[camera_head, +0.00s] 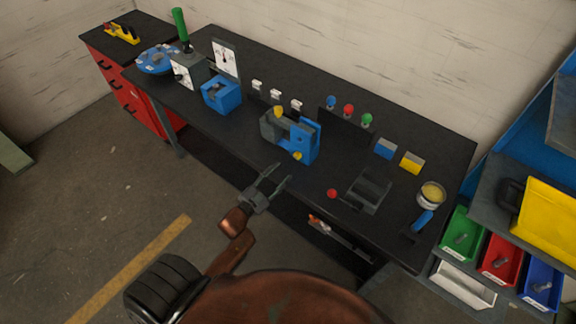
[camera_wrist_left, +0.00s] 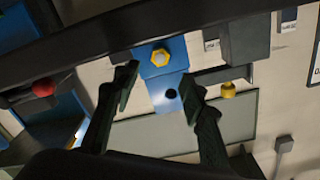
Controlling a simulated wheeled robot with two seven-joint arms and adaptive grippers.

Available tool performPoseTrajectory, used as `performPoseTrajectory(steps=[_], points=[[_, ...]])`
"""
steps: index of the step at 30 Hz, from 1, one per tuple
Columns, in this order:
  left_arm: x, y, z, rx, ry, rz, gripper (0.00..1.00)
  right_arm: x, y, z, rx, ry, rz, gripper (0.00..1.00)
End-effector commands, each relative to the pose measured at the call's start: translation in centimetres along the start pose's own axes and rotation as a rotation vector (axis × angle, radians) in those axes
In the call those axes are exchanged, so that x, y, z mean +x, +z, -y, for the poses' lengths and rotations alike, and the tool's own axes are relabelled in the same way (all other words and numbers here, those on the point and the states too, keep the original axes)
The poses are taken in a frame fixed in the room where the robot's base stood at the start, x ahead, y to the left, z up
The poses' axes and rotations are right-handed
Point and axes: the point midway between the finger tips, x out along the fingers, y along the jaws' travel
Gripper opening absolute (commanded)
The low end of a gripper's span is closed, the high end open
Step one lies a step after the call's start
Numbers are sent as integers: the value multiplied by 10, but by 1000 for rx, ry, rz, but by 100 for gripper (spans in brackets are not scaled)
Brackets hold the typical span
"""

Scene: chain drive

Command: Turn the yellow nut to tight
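A yellow nut (camera_head: 297,155) sits on the front of the blue part of a blue-and-grey fixture (camera_head: 308,138) at the table's front edge. In the left wrist view the hexagonal nut (camera_wrist_left: 160,57) faces the camera on the blue part. Another yellow piece (camera_head: 278,111) tops the fixture's grey block; it also shows in the wrist view (camera_wrist_left: 228,90). My left gripper (camera_head: 282,174) is open and empty, in front of the table edge, short of the fixture. In the wrist view its fingers (camera_wrist_left: 160,87) are apart, with the nut beyond the gap. My right gripper is not in view.
The black table holds a blue block (camera_head: 221,94) to the left and a red button (camera_head: 332,193) to the right. A dark sloped box (camera_head: 368,190) stands beside the button. Colored bins (camera_head: 500,262) are at the far right. The floor in front is open.

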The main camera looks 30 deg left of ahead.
Motion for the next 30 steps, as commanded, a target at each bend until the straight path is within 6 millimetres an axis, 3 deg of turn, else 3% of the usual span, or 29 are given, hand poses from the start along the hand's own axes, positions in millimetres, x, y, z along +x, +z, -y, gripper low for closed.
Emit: performPoseTrajectory(steps=[3,9,30], points=[[-19,0,0,0,0,1,39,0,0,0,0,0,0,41],[-33,0,0,0,0,0,39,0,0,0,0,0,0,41],[-33,0,0,0,0,0,39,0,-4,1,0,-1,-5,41]])
